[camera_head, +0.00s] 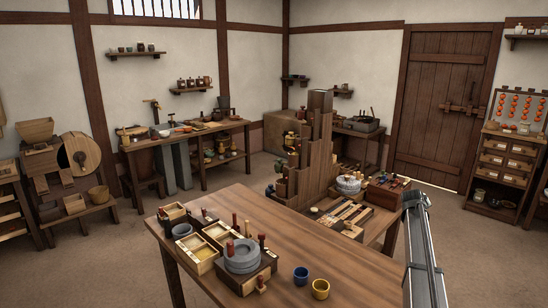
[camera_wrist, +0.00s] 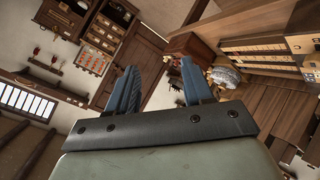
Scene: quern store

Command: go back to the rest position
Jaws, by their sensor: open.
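My gripper (camera_wrist: 158,64) shows in the wrist view with its two blue-grey fingers spread apart. Nothing is held between them; only the room behind shows in the gap. The wrist view is tilted, with the dark wooden door (camera_wrist: 137,62) behind the fingers. In the head view a grey metal part of my arm rises at the right, beside the table's right edge. My gripper's fingers cannot be made out in that view.
The wooden table (camera_head: 335,262) bears a grey stone quern (camera_head: 242,257), a blue cup (camera_head: 301,275), a yellow cup (camera_head: 320,289) and wooden boxes. Tall stepped wooden blocks (camera_head: 318,150) stand behind. The tabletop's front right is bare. A drawer shelf (camera_head: 506,160) stands at the right.

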